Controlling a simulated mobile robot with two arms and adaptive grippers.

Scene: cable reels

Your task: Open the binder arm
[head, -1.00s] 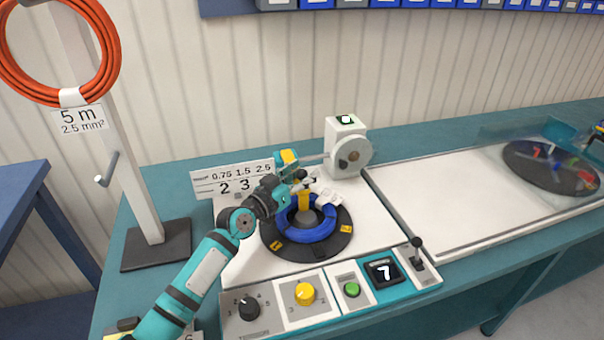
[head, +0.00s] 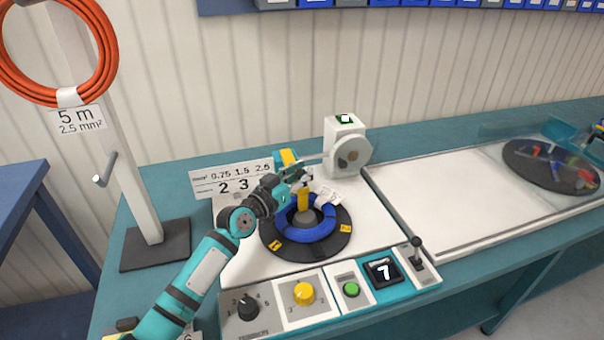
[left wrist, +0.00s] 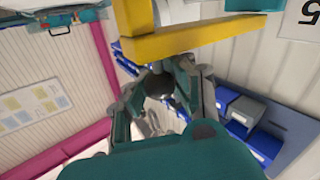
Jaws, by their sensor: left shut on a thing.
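My left gripper (head: 301,180) reaches in from the left over the winding head. Its fingers are shut on the binder arm's dark round knob, which shows between them in the left wrist view (left wrist: 158,86). The yellow binder arm (head: 304,200) stands at the coil; a yellow bar (left wrist: 190,38) crosses just beyond the fingers in the left wrist view. A blue cable coil (head: 310,233) lies on a black round plate (head: 341,240). The fingers partly hide the arm's upper end and its joint. My right gripper is out of view.
A control panel with a black knob (head: 249,308), yellow knob (head: 304,293), green button (head: 351,289) and lever (head: 417,250) lies in front. A grey-white wheel unit (head: 347,145) stands behind. An orange coil (head: 107,65) hangs at left.

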